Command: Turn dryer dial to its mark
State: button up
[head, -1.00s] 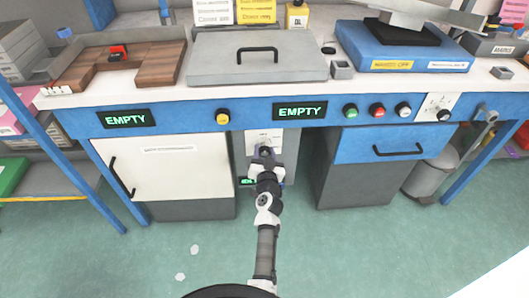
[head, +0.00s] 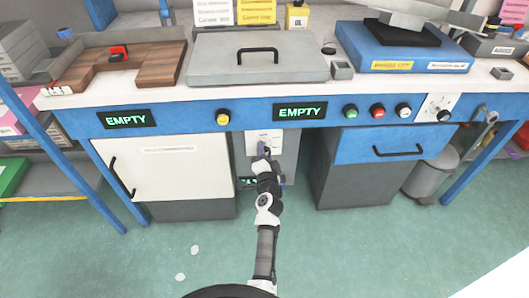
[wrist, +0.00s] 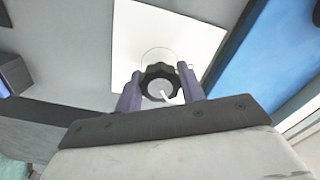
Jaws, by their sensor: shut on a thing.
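The dryer dial (wrist: 160,84) is a black scalloped knob with a grey centre and a white pointer line. It sits in front of a white plate (wrist: 150,35) with a thin arc drawn around the dial. In the wrist view the pointer line points down and slightly right; I cannot make out the mark. My gripper (wrist: 160,87) has its two purple fingers on either side of the dial, shut on it. In the head view my gripper (head: 264,151) is at the white plate (head: 264,138) under the bench and mostly hides the dial.
A white cabinet (head: 170,168) stands left of the dial's grey unit, and a blue drawer (head: 385,145) is to its right. The bench front above carries two EMPTY displays (head: 127,119) and several buttons. A green-lit display on the unit is partly hidden by my arm.

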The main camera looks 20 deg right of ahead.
jog(key=shift+r+m, duration=0.1)
jog(key=shift+m, duration=1.1)
jog(key=o, duration=1)
jog(key=shift+w+d, duration=0.1)
